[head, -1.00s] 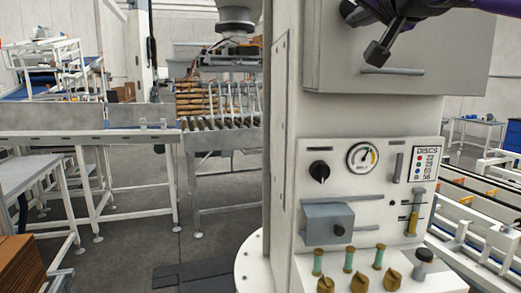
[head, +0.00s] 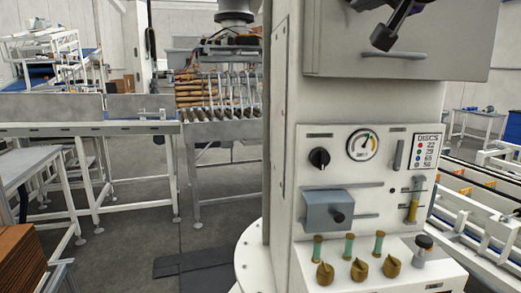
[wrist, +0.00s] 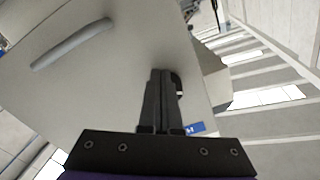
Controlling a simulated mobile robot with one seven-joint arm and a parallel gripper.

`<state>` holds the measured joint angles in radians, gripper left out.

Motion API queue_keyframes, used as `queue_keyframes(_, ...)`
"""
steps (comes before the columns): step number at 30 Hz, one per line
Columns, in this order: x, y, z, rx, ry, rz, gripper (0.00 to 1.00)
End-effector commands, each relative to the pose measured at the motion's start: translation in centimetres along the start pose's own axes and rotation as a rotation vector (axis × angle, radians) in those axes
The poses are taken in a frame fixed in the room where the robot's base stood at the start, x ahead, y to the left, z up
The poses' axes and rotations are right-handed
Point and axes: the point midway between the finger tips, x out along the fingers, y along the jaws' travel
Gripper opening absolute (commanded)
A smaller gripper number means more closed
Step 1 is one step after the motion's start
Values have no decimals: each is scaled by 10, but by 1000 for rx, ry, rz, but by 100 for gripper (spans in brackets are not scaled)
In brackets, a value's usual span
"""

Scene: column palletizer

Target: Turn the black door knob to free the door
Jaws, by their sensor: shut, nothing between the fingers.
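My gripper (head: 384,38) is in front of the pale grey cabinet door (head: 465,50) at the top right of the head view, just above its bar handle (head: 395,55). In the wrist view, its two dark fingers (wrist: 162,72) are together with nothing between them, pointing at the grey door face (wrist: 125,85). A small black curved part (wrist: 178,84) shows just right of the fingers. It may be the door knob, but the fingers hide most of it, and I cannot tell whether they touch it. The bar handle also shows in the wrist view (wrist: 70,43).
Below the cabinet is a white control panel with a black rotary knob (head: 319,158), a gauge (head: 362,145), a grey box (head: 330,211) and several brass knobs. A roller conveyor (head: 215,128) stands behind left. Rails run along the right.

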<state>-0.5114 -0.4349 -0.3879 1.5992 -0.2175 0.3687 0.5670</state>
Motion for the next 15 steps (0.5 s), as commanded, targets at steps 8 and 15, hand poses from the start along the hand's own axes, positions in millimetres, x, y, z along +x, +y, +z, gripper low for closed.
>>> queue_keyframes(8,-35,1,2,0,0,0,0)
queue_keyframes(15,-51,0,2,-1,-3,1,0)
